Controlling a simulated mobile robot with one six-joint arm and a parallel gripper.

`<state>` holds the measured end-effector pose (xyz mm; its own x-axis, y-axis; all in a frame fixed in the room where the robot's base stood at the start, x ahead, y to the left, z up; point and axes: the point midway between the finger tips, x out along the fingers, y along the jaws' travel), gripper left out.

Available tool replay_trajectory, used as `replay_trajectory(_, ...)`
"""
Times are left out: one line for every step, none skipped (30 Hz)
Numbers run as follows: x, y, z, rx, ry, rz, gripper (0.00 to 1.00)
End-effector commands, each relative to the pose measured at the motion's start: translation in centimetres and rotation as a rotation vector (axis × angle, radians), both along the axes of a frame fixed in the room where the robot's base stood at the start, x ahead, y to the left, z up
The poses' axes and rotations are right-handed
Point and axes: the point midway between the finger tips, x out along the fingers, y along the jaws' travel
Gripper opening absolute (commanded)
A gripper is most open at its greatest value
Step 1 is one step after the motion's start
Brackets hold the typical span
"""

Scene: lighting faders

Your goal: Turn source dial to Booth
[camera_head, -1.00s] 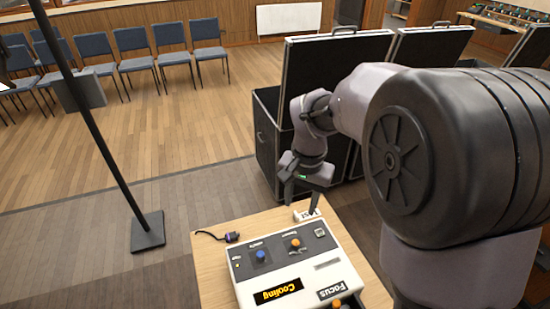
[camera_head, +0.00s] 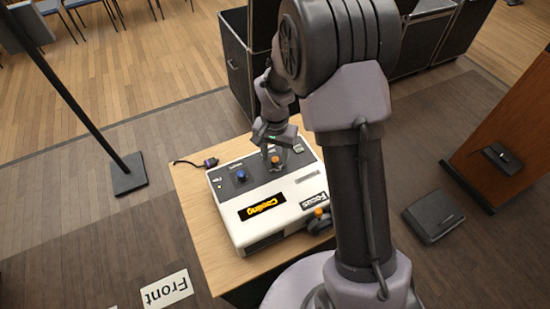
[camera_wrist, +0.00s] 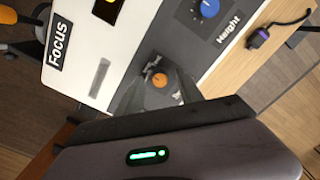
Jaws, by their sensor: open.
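The console (camera_head: 285,213) is a white box with a grey top panel on a wooden table. An orange-topped dial (camera_head: 276,160) stands on that panel; its label is not readable. The dial also shows in the wrist view (camera_wrist: 160,83). My gripper (camera_head: 278,154) is open and points down at this dial, with its fingers close around it. I cannot tell whether they touch it. A blue dial (camera_head: 241,176) stands left of it, labelled "Height" in the wrist view (camera_wrist: 207,8). No Booth mark is readable.
The console carries a yellow "Cooling" display (camera_head: 262,208), a "Focus" label (camera_head: 314,200) and another orange-topped knob (camera_head: 319,212) at its near side. A small dark plug (camera_head: 210,162) with a cable lies on the table (camera_head: 196,221). A black stand (camera_head: 128,174) and black cases (camera_head: 237,65) are nearby.

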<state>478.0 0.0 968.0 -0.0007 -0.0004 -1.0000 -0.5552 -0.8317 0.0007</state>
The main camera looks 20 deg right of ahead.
Motion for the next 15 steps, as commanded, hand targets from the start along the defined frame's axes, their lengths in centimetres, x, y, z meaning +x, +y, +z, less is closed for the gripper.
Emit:
replay_trajectory(0.00,0.00,-0.34,0.000,0.000,0.000,0.44)
replay_trajectory(0.01,0.00,-0.44,0.000,0.000,0.000,0.44)
replay_trajectory(0.01,0.01,-0.53,0.000,0.000,0.000,0.44)
replay_trajectory(0.01,0.01,-0.56,0.001,-0.001,-0.001,0.44)
replay_trajectory(0.01,0.01,-0.57,0.001,-0.001,-0.001,0.44)
replay_trajectory(0.01,0.01,-0.57,0.001,-0.001,-0.001,0.44)
replay_trajectory(0.01,0.01,-0.56,0.001,-0.001,-0.001,0.44)
replay_trajectory(0.01,0.01,-0.54,0.001,-0.001,-0.001,0.44)
replay_trajectory(0.01,0.01,-0.54,0.001,-0.001,-0.001,0.44)
replay_trajectory(0.01,0.01,-0.53,0.001,-0.001,-0.001,0.44)
replay_trajectory(0.01,0.01,-0.53,0.001,-0.001,-0.001,0.40)
replay_trajectory(0.01,0.01,-0.53,0.001,-0.001,-0.001,0.32)
replay_trajectory(0.01,0.01,-0.53,0.001,-0.001,-0.001,0.26)
replay_trajectory(0.01,0.01,-0.53,0.001,-0.001,-0.001,0.20)
replay_trajectory(0.01,0.01,-0.53,0.001,-0.001,-0.001,0.12)
